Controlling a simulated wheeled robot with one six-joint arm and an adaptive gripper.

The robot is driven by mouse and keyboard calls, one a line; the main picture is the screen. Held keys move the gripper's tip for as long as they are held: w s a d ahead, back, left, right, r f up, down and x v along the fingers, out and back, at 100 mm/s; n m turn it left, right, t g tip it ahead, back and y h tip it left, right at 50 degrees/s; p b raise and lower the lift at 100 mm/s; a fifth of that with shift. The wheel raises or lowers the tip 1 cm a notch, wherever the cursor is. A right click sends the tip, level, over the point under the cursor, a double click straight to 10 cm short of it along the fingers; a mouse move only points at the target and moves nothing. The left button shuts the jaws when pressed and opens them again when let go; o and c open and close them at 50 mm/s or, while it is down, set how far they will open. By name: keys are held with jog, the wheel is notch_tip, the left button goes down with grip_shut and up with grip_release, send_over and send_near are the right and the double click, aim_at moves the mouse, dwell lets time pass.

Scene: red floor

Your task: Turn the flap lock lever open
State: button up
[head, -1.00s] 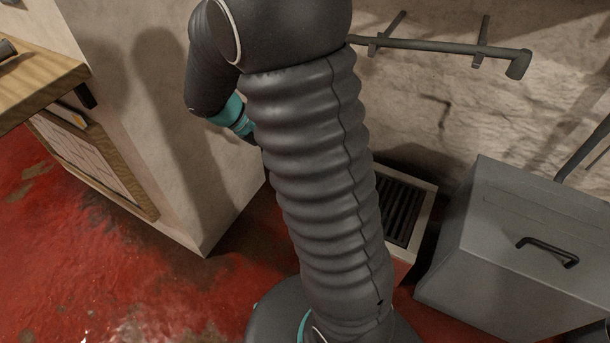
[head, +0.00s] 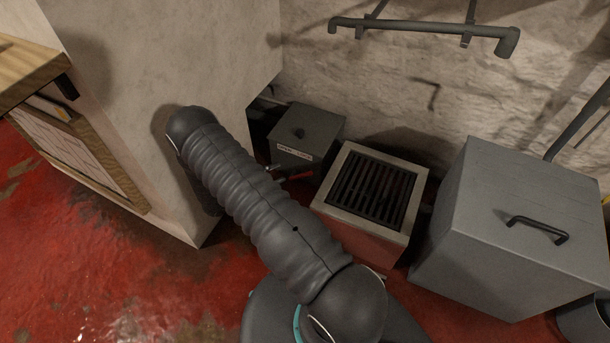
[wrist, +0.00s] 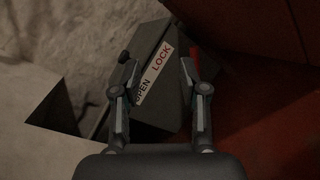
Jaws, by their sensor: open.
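The flap lock is on a grey box (head: 308,128) by the back wall, just right of the pale block. It has a white label (head: 294,153). A red lever (head: 298,177) shows at the lower front of the box, partly near my arm. In the wrist view the label (wrist: 158,70) reads LOCK in red and OPEN in black. A piece of the red lever (wrist: 195,62) shows beside the right finger, mostly hidden by it. My gripper (wrist: 157,70) is open and empty, its fingers pointing at the box with the label between them. Contact cannot be told.
A grated drain box (head: 374,190) stands right of the lock box. A large grey chest (head: 510,230) with a black handle is farther right. A pale block (head: 150,100) stands close on the left of my arm. A pipe (head: 420,28) runs along the wall above.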

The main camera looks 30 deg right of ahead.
aim_at(303, 176)
notch_tip(303, 176, down, 11)
jog(key=s+n+t, duration=0.2)
jog(key=n+t, duration=0.1)
jog(key=t, duration=0.1)
jog(key=x, duration=1.3)
jog(key=shift+d+r, duration=0.1)
jog(key=shift+d, duration=0.1)
grip_shut()
